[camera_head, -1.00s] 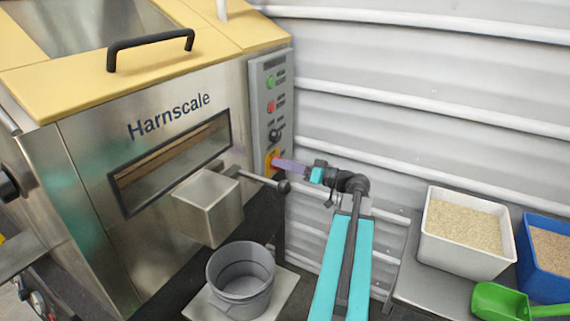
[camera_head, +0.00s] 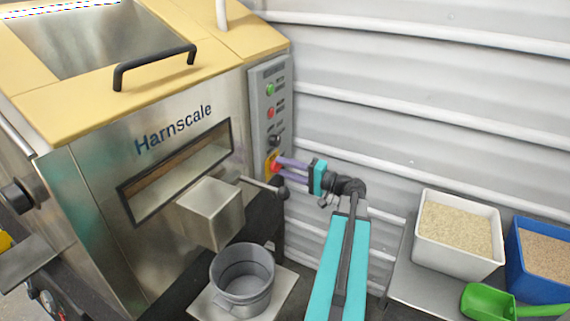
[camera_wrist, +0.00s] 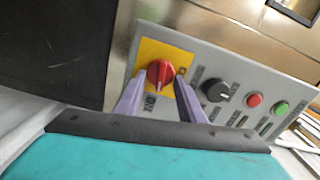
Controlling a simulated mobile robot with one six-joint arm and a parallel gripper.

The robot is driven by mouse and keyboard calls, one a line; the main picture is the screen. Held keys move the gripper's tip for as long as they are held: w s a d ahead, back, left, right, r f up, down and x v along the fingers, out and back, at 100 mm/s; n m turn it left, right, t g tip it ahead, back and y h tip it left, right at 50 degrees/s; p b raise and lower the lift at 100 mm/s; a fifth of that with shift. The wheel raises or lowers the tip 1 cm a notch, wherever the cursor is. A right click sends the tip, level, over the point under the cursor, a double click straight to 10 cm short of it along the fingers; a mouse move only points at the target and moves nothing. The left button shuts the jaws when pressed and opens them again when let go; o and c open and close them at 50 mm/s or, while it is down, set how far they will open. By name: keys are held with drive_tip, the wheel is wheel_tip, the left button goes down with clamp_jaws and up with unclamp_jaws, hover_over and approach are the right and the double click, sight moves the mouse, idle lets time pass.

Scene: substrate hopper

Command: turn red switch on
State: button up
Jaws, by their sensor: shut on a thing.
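The red switch (camera_wrist: 160,73) is a round rotary knob on a yellow plate (camera_wrist: 178,56) at the end of the grey control panel.
The grey panel (camera_head: 257,95) also carries a black knob (camera_wrist: 216,93), a red button (camera_wrist: 255,99) and a green button (camera_wrist: 281,107). A black-knobbed lever (camera_head: 279,192) sticks out just below my gripper. A grey bucket (camera_head: 243,298), white bin (camera_head: 480,262), blue bin (camera_head: 517,262) and green scoop (camera_head: 482,302) are lower down.

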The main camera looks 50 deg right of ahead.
drive_tip(key=shift+f+m+p, duration=0.1)
drive_tip(key=shift+m+p, duration=0.35)
drive_tip(key=shift+m, duration=0.55)
drive_tip(key=o, duration=1)
drive_tip(key=shift+o, duration=0.2)
drive_tip(key=shift+s, duration=0.1)
drive_tip(key=v, duration=1.3)
drive_tip(key=shift+s, duration=0.35)
